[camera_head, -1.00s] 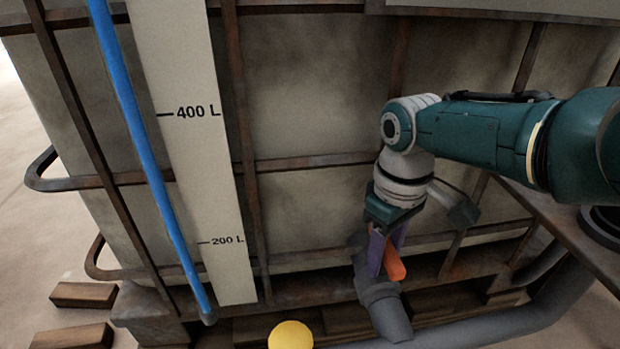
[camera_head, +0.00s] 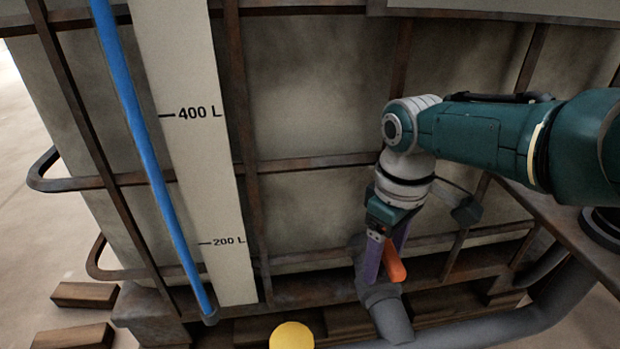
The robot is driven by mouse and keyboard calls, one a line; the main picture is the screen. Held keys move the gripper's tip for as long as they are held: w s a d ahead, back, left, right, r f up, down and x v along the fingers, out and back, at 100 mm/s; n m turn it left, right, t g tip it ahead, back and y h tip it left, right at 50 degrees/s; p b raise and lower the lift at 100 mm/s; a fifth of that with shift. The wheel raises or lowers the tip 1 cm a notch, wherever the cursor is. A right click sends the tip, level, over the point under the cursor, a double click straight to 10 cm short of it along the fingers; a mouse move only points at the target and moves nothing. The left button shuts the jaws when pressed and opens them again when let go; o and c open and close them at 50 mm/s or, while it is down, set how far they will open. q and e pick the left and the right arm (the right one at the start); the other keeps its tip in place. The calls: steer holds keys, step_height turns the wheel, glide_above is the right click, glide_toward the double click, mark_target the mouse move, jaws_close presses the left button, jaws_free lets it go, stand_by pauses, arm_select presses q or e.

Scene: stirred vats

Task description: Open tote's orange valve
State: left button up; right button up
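The tote (camera_head: 310,110) is a large pale tank in a rusty metal cage, filling most of the view. Its orange valve handle (camera_head: 394,262) shows low at centre right, above a grey outlet pipe (camera_head: 386,312). My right gripper (camera_head: 383,262) reaches down from the right with its purple fingers at the handle. One finger is left of the handle and the other is partly behind it. I cannot tell whether the fingers touch or squeeze the handle. My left gripper is not in view.
A white scale strip (camera_head: 190,70) marked 400 L and 200 L and a blue tube (camera_head: 145,150) run down the tote's left side. A yellow round object (camera_head: 291,336) is at the bottom. Wooden blocks (camera_head: 84,294) lie at lower left. A grey pipe (camera_head: 480,325) runs along the lower right.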

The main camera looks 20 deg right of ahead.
mark_target(388, 246)
step_height(388, 246, up, 10)
steer(key=p, duration=0.8)
steer(key=shift+p, duration=0.3)
